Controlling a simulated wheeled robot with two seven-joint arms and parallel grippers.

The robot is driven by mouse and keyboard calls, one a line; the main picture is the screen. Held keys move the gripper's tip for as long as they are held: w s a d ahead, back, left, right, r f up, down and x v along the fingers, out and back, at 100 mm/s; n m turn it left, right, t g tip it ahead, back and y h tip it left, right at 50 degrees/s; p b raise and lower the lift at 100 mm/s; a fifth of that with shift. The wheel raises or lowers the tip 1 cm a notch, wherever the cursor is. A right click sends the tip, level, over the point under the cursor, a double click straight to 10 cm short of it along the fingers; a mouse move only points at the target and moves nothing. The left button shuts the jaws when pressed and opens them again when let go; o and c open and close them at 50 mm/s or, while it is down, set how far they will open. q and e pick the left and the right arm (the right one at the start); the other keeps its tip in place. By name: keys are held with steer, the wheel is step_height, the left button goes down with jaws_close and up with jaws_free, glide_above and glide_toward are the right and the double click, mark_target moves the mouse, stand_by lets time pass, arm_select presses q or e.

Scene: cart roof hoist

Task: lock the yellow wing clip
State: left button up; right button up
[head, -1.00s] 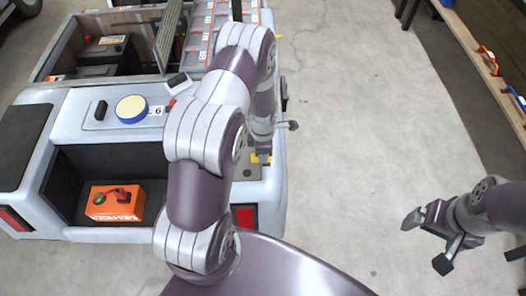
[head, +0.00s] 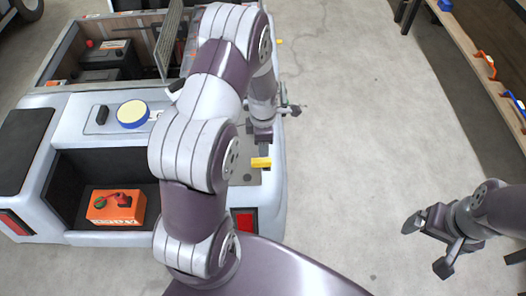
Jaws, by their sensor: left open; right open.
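The yellow wing clip (head: 261,162) shows as a small yellow block on the grey plate at the right rear corner of the cart. My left gripper (head: 278,128) is over that corner, just beyond the clip in the picture. It is open, and one dark finger ends close above the clip; I cannot tell whether they touch. My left arm covers part of the cart beside it. My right gripper (head: 430,241) is open and empty above the bare floor at the lower right.
A bench (head: 466,45) with orange and blue handles stands at the right. The floor between is clear.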

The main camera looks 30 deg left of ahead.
arm_select(q)
step_height(320, 180, up, 4)
steer(key=shift+r, duration=0.1)
stand_by(0.4)
